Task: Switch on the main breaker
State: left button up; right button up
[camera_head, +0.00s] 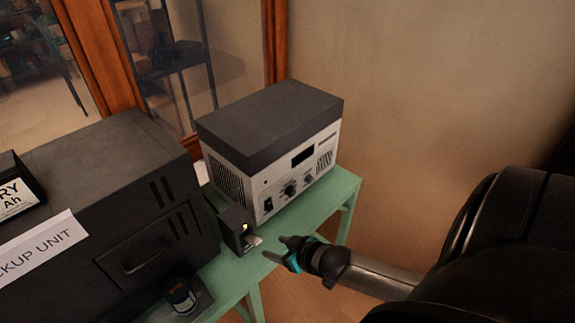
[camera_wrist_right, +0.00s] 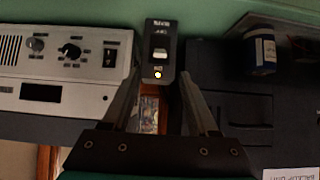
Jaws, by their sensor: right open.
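The main breaker (camera_head: 236,230) is a small dark box on the green table, between the large dark cabinet and the grey-white instrument. It has a lit yellow lamp and a pale lever (camera_head: 253,243) sticking out below the lamp. In the right wrist view the breaker (camera_wrist_right: 168,28) appears upside down, with the lever (camera_wrist_right: 160,54) between its small white markings. My right gripper (camera_head: 275,248) is open and empty, just in front of the lever and apparently apart from it. In the wrist view its fingers (camera_wrist_right: 161,78) flank the lamp end of the breaker. My left gripper is not in view.
The instrument (camera_head: 270,137) with knobs stands behind the breaker. The dark cabinet (camera_head: 110,180) labelled as a backup unit stands at left. A small blue jar (camera_head: 181,297) is near the front. The green table (camera_head: 335,197) has a narrow bare strip before the instrument.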

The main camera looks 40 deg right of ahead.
jog(key=shift+v, duration=2.1)
jog(key=s+f+g+h+b, duration=0.15)
jog(key=s+f+b, duration=0.35)
jog(key=f, duration=0.9)
jog(key=s+f+g+b, duration=0.3)
jog(key=s+f+b, duration=0.25)
jog(key=f, duration=0.85)
jog(key=s+a+f+n+g+b, duration=0.1)
jog(key=s+a+f+g+b, duration=0.1)
jog(key=s+a+f+b, duration=0.3)
jog(key=s+a+f+g+b, duration=0.3)
jog(key=s+a+f+b, duration=0.1)
jog(key=s+f, duration=1)
jog(key=shift+a+f+n+y+b, duration=0.35)
jog(key=shift+a+f+n, duration=0.05)
jog(key=shift+f, duration=0.55)
jog(key=shift+s, duration=0.1)
